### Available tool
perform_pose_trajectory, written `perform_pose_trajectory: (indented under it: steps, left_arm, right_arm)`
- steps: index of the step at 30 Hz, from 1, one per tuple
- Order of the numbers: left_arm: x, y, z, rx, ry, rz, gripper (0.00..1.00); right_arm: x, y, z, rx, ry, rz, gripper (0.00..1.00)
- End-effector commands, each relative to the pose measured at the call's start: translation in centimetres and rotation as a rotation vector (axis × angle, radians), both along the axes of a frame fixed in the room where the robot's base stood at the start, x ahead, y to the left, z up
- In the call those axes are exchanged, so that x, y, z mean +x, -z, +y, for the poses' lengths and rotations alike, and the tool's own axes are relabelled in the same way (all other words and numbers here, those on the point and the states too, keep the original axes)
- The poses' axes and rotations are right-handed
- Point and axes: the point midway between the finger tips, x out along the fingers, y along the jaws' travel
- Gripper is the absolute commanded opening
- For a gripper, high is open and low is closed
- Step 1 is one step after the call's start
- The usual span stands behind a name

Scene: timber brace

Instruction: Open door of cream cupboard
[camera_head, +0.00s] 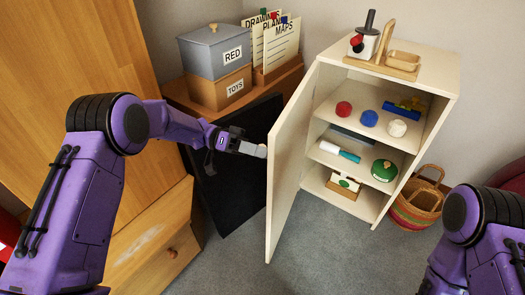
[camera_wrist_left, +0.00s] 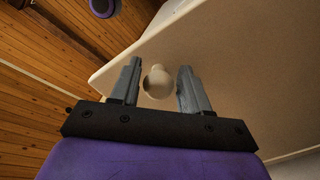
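The cream cupboard (camera_head: 445,75) stands against the wall with its door (camera_head: 286,165) swung wide open to the left, showing the shelves. In the left wrist view the door (camera_wrist_left: 250,55) fills the upper right, and its round cream knob (camera_wrist_left: 157,82) sits between my left fingers. My left gripper (camera_head: 252,150) is at the outer face of the door, beside the knob; it also shows in the left wrist view (camera_wrist_left: 158,85). The fingers are apart, with gaps on both sides of the knob. My right gripper is out of view; only its arm shows at the lower right.
The shelves hold balls (camera_head: 343,109), a green round object (camera_head: 384,170) and other small things. A wooden stand (camera_head: 402,62) is on top. A striped basket (camera_head: 415,210) stands right of the cupboard. Stacked boxes (camera_head: 215,50) are behind my left arm. Grey carpet in front is clear.

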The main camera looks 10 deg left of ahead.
Motion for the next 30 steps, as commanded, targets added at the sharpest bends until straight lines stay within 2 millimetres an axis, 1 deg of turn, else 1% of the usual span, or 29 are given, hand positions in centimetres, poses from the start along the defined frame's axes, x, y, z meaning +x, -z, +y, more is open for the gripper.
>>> perform_pose_trajectory:
  steps: [8,11,14,17,21,22,24,27,30]
  left_arm:
    - [0.1,-0.1,-0.2,-0.004,0.001,-0.001,0.59]
    - [0.2,-0.1,0.2,-0.004,-0.001,-0.001,0.59]
    - [0.5,-0.2,1.6,-0.005,-0.001,-0.002,0.59]
    - [0.8,-0.1,4.2,-0.006,-0.003,-0.001,0.59]
    - [1.3,0.0,8.1,-0.003,-0.004,-0.001,0.59]
    - [1.3,-0.9,8.3,0.0,0.0,0.003,0.59]
    - [1.4,-0.9,9.1,0.002,0.001,0.006,0.59]
    - [1.4,-0.7,9.9,0.001,-0.002,0.003,0.59]
    - [1.5,-0.4,10.3,-0.001,-0.002,0.001,0.59]
  right_arm:
    - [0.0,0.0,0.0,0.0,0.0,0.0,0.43]
    - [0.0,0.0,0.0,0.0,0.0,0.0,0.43]
    - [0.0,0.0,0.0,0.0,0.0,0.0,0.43]
    - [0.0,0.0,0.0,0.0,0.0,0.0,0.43]
    - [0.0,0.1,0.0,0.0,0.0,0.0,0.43]
    - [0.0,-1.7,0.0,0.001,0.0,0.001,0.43]
    - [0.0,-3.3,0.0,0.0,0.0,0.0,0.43]
    - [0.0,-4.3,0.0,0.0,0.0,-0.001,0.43]
    - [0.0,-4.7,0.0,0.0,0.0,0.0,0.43]
